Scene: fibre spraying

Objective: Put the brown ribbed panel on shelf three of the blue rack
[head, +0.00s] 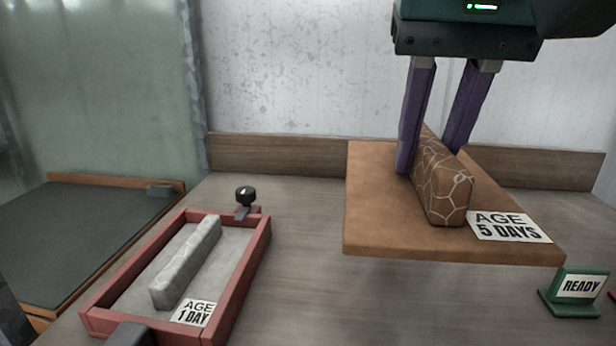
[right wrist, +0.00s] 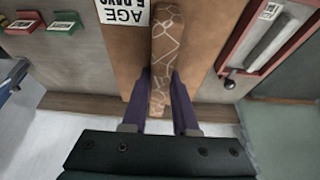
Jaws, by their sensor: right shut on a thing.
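The brown ribbed panel (head: 375,215) is a flat brown slab with one upright rib (head: 443,190) patterned with pale web-like lines. It bears an "AGE 5 DAYS" label. My right gripper (head: 430,158) points down with its purple fingers shut on the rib. The panel looks level and raised above the table, overlapping the back board. In the right wrist view the panel (right wrist: 125,65) and the fingers (right wrist: 160,100) show on both sides of the rib. A small blue piece (right wrist: 10,84) shows at that view's left edge; I cannot tell whether it is the rack. My left gripper is not in view.
A red frame (head: 255,250) with a grey ribbed panel labelled "AGE 1 DAY" stands on the table at left. A green "READY" sign (head: 570,295) stands at right, with a red sign (right wrist: 20,22) beside it. A dark mat (head: 80,235) lies far left.

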